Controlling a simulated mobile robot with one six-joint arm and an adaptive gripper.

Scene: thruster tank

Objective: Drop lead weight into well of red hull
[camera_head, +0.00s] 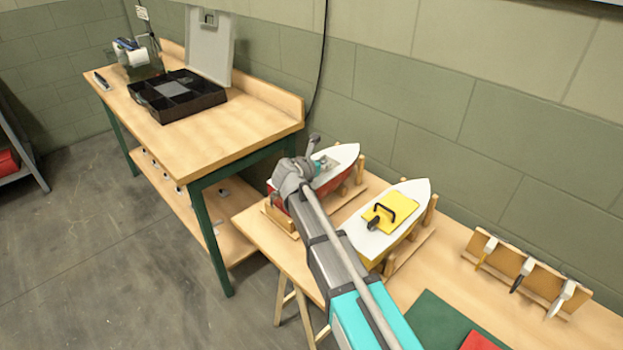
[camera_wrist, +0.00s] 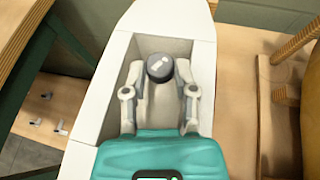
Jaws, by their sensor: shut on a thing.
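The red hull (camera_head: 333,178) sits on a wooden cradle at the back left of the low bench, with a white deck. In the wrist view its white deck (camera_wrist: 202,30) surrounds a rectangular open well (camera_wrist: 150,45). My gripper (camera_wrist: 160,72) is over the well, its fingers shut on a dark round lead weight (camera_wrist: 159,67) with a light mark on top. The weight appears inside the well's outline; its height above the floor of the well cannot be told. In the head view my arm hides the weight and part of the hull.
A yellow hull (camera_head: 381,240) with a yellow hatch cover stands close to the right on its own cradle. A tool rack (camera_head: 525,270) and a green mat (camera_head: 450,318) lie further right. A taller workbench (camera_head: 185,140) with a black organiser case (camera_head: 175,95) stands at left.

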